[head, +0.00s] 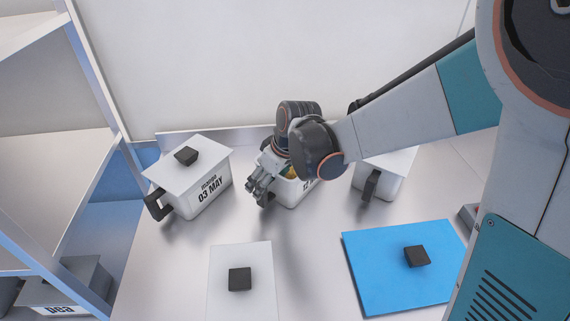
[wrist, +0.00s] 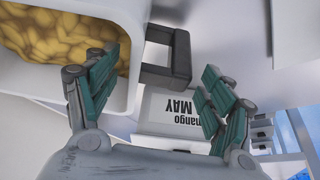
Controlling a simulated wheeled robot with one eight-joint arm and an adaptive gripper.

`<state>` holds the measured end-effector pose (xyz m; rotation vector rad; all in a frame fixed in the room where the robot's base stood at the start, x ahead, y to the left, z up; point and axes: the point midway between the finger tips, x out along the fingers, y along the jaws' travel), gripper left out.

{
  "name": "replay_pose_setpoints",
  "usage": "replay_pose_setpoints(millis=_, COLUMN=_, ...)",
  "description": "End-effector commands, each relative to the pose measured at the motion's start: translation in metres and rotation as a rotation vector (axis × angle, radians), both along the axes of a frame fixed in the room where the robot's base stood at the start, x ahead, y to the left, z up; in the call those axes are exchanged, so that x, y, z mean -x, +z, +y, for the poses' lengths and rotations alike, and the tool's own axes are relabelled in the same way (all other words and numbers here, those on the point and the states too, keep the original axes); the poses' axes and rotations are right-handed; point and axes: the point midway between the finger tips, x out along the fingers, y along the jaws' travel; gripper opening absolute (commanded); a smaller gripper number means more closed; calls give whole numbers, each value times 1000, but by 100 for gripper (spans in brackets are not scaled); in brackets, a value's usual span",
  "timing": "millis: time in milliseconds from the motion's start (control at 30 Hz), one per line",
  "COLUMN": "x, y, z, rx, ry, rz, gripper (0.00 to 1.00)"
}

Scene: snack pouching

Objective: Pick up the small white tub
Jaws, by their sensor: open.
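Three white tubs with dark handles stand in a row at the back of the counter. The left tub (head: 208,199) is labelled mango 03 MAY and has a white lid (head: 187,160). The middle tub (head: 290,196) is open and partly hidden by my arm; in the wrist view the open tub (wrist: 119,98) holds yellow pieces. The right tub (head: 394,181) is partly behind my arm. My gripper (head: 258,190) is open at the middle tub's handle side. In the wrist view its fingers (wrist: 163,62) stand apart, with the dark handle (wrist: 178,55) ahead between them; contact cannot be told.
A white lid (head: 255,258) and a blue lid (head: 376,279), each with a dark knob, lie on the front of the counter. Shelving (head: 60,179) stands at the left, with a tub labelled pea (head: 88,274) low on it. Bare counter lies between the tubs and lids.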

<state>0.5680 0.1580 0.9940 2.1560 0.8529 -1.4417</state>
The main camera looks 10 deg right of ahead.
Motion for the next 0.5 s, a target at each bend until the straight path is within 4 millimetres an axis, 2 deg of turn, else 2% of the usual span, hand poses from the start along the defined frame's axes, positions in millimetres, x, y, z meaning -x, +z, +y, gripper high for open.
replay_pose_setpoints(millis=167, x=-3, y=-11, z=4, rx=0, ry=1, rz=0, gripper=75)
replay_pose_setpoints(millis=400, x=-14, y=-43, z=15, rx=0, ry=0, rz=0, gripper=75)
replay_pose_setpoints(millis=500, x=-15, y=-48, z=17, rx=0, ry=0, rz=0, gripper=75)
